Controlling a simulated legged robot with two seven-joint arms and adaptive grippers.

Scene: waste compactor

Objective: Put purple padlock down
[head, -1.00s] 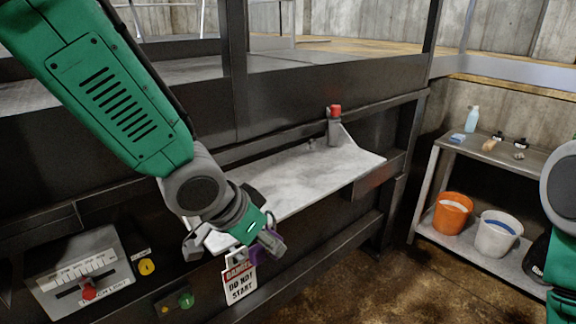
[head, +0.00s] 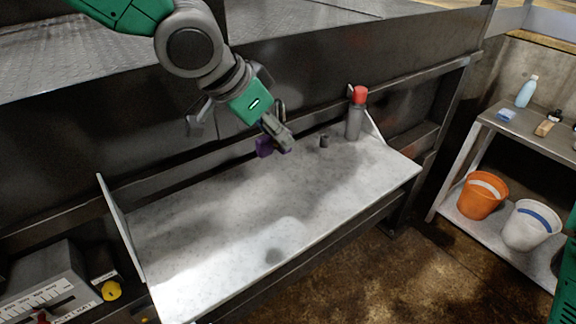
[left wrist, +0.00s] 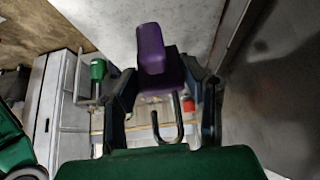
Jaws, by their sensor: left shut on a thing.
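The purple padlock (head: 265,147) is in my left gripper (head: 279,132), above the back part of a pale speckled shelf (head: 200,235) in the head view. The gripper hides part of it there. In the left wrist view the purple padlock body (left wrist: 150,48) shows with its grey metal shackle, between the two fingers of my left gripper (left wrist: 165,85). The gripper is shut on it. I cannot tell exactly how far the padlock is above the shelf. My right gripper is not in view.
A grey bottle with a red top (head: 356,112) and a small dark cylinder (head: 324,141) stand at the shelf's right end. The shelf's front and middle are clear. At right, a side table (head: 545,140) holds a blue bottle, with orange (head: 480,199) and white (head: 528,228) buckets below.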

